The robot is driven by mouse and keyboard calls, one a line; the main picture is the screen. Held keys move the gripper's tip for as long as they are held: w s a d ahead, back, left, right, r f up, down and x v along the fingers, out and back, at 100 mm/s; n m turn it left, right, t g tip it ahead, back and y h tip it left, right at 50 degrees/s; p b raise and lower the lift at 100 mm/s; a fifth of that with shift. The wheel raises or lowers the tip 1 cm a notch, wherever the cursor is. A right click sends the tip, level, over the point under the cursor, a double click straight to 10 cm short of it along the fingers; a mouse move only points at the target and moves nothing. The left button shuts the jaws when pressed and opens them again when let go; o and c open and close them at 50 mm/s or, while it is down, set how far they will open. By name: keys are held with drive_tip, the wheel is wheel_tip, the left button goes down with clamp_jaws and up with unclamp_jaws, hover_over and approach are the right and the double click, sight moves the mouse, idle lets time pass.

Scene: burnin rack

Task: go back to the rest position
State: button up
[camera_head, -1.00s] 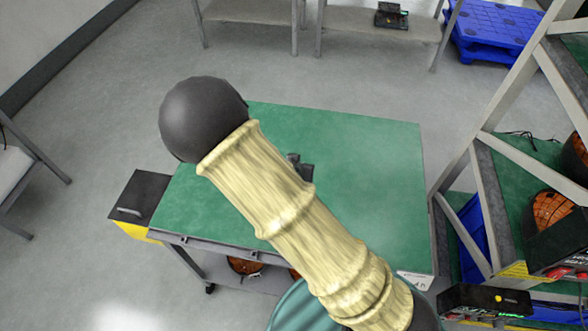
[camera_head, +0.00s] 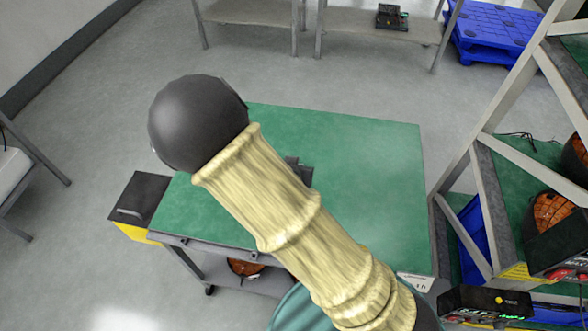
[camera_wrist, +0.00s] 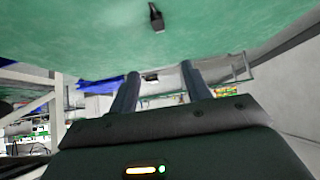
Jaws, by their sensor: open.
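My arm reaches up and left across the green-topped cart (camera_head: 375,190) in the head view. My gripper shows in the wrist view (camera_wrist: 160,82), with two dark fingers apart and nothing between them. A green surface fills the top of that view, and a small black object (camera_wrist: 156,17) shows against it. In the head view a dark piece (camera_head: 303,172) peeks out beside my arm over the cart top. I cannot tell whether it is part of my gripper or a separate thing.
A metal rack (camera_head: 478,200) with baskets and black units stands close on the right. A black and yellow box (camera_head: 140,197) is at the cart's left side. A shelf bench (camera_head: 370,24) and blue pallets (camera_head: 492,30) are at the back. The grey floor at left is mostly clear.

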idle(0.3)
drive_tip(key=s+d+r+n+g+y, duration=0.1)
drive_tip(key=s+d+r+g, duration=0.5)
drive_tip(key=s+d+r, duration=0.6)
drive_tip(key=s+d+n, duration=0.1)
drive_tip(key=d, duration=0.2)
drive_tip(key=shift+r+y, duration=0.15)
drive_tip(key=shift+y, duration=0.15)
drive_tip(key=shift+c, duration=1.3)
drive_tip(key=shift+w, duration=0.1)
